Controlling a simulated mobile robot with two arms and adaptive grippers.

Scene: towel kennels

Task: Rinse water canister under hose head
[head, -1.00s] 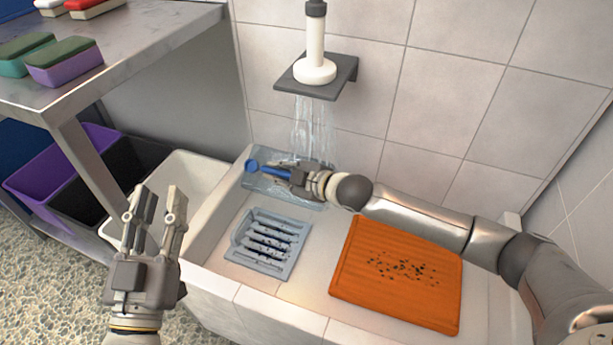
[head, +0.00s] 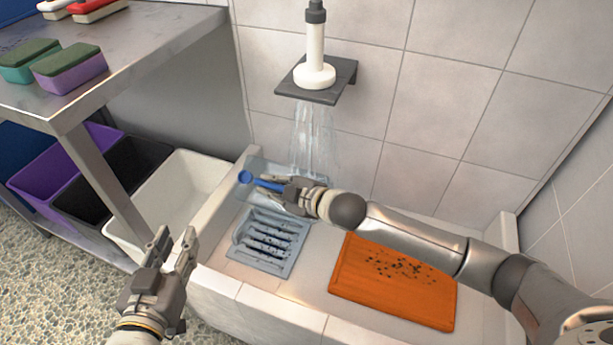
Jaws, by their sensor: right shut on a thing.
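The hose head (head: 315,60) is white with a dark top and stands on a dark wall bracket. Water (head: 312,138) streams down below it into the basin. My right gripper (head: 288,189) is shut on the water canister (head: 262,175), a clear pale-blue body with a blue cap and handle, at the basin's back left. The water falls at or just behind the canister and gripper; the gripper hides part of the canister. My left gripper (head: 172,252) is open and empty in front of the basin's left wall.
The white basin (head: 263,298) holds a grey slotted tray (head: 263,243) with dark specks and an orange mat (head: 391,290) with black specks. A metal table (head: 150,50) with sponges and brushes stands left. Purple (head: 65,172), black and white bins stand below it.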

